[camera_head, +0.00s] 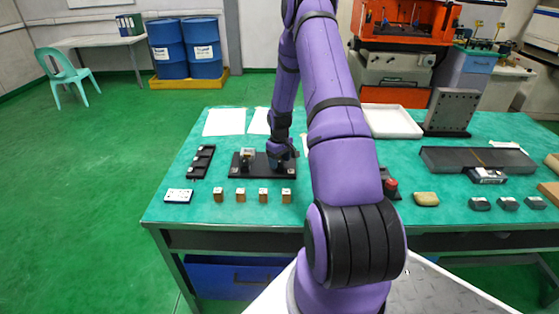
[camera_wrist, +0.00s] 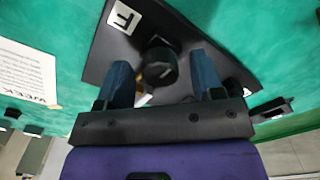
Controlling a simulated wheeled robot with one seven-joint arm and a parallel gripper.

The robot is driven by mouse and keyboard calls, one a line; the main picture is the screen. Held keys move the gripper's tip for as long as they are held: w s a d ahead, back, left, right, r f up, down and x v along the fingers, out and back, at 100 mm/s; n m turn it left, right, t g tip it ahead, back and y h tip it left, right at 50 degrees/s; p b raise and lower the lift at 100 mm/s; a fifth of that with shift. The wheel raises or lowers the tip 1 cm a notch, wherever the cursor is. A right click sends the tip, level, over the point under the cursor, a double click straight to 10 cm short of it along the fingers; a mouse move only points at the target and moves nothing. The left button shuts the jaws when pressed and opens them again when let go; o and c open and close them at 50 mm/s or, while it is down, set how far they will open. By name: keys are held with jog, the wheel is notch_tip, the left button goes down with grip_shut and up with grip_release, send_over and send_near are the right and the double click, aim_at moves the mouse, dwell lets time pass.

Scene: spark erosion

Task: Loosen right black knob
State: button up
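A dark base plate (camera_head: 236,172) lies on the green table, with a silver-topped fixture (camera_head: 248,156) on its left part. My gripper (camera_head: 279,163) points down over the plate's right part and hides what is under it in the head view. In the wrist view the plate (camera_wrist: 108,50) bears a white tag marked F (camera_wrist: 124,18). A round black knob (camera_wrist: 160,66) stands on it between the two blue fingers of my gripper (camera_wrist: 158,60). The fingers are apart, with a visible gap on each side of the knob. Which knob this is cannot be told from the wrist view alone.
Several small brown blocks (camera_head: 240,195) and a white perforated plate (camera_head: 178,196) lie along the front edge. A black rack (camera_head: 201,161) is left of the base plate. A red button (camera_head: 391,185) and a tan block (camera_head: 426,199) are to the right. Paper sheets (camera_head: 224,122) lie behind.

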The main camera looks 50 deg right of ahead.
aim_at(279, 160)
notch_tip(279, 160, up, 11)
dwell(0.6)
dwell(0.5)
jog(key=s+a+r+t+h, duration=0.1)
jog(key=s+a+r, duration=0.2)
jog(key=a+r, duration=0.9)
jog(key=s+a+r+t, duration=0.1)
jog(key=s+a+r, duration=0.1)
jog(key=a+r, duration=0.95)
jog(key=s+a+r+t, duration=0.1)
jog(key=s+a+r, duration=0.2)
jog(key=s, duration=0.4)
jog(key=s+a+r+t, duration=0.1)
jog(key=s+a+r, duration=0.2)
jog(key=s+a, duration=0.2)
jog(key=s+a+r+t+y, duration=0.1)
jog(key=s+a+r, duration=0.3)
jog(key=s, duration=0.4)
jog(key=shift+s+n, duration=0.4)
